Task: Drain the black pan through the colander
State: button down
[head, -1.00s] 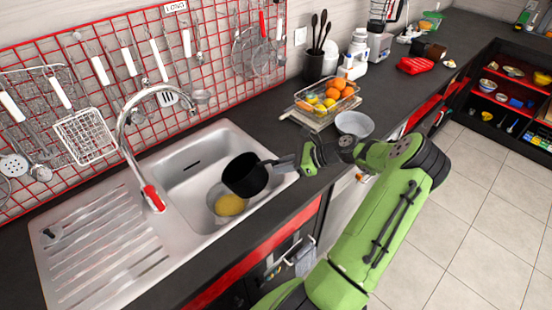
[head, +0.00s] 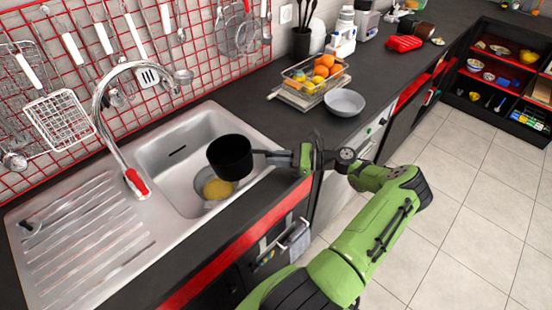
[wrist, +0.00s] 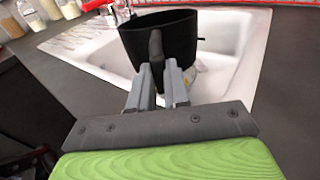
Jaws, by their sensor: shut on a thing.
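The black pan (head: 231,158) hangs above the right part of the sink basin, roughly upright. My gripper (head: 293,158) is shut on the pan's handle from the right. In the wrist view, the handle runs between the fingers (wrist: 160,85) and the pan (wrist: 180,38) is just beyond them. The pan's inside is dark, and I cannot tell what it holds. The grey colander (head: 200,184) sits in the sink basin below the pan, with yellow food (head: 217,189) in it. The pan hides part of the colander.
The curved faucet (head: 101,110) with a red handle stands left of the basin. The ribbed drainboard (head: 75,235) is bare. A fruit basket (head: 314,84) and a grey bowl (head: 344,102) stand on the counter to the right. Utensils hang on the red wall grid.

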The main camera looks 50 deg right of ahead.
aim_at(276, 173)
notch_tip(276, 173, down, 3)
jog(key=shift+r+t+b, duration=0.1)
jog(key=shift+t+b, duration=0.4)
jog(key=shift+b, duration=0.3)
jog(key=shift+s+a+f+y+b, duration=0.1)
jog(key=shift+s+f+y+b, duration=0.1)
jog(key=shift+y+b, duration=0.2)
jog(key=shift+s+a, duration=0.1)
jog(key=shift+a, duration=0.1)
jog(key=r+p, duration=0.2)
jog(key=w+r+p, duration=0.1)
jog(key=r+p, duration=0.1)
jog(key=shift+d+r, duration=0.15)
jog(key=shift+r, duration=0.05)
jog(key=shift+s, duration=0.15)
jog(key=shift+d, duration=0.1)
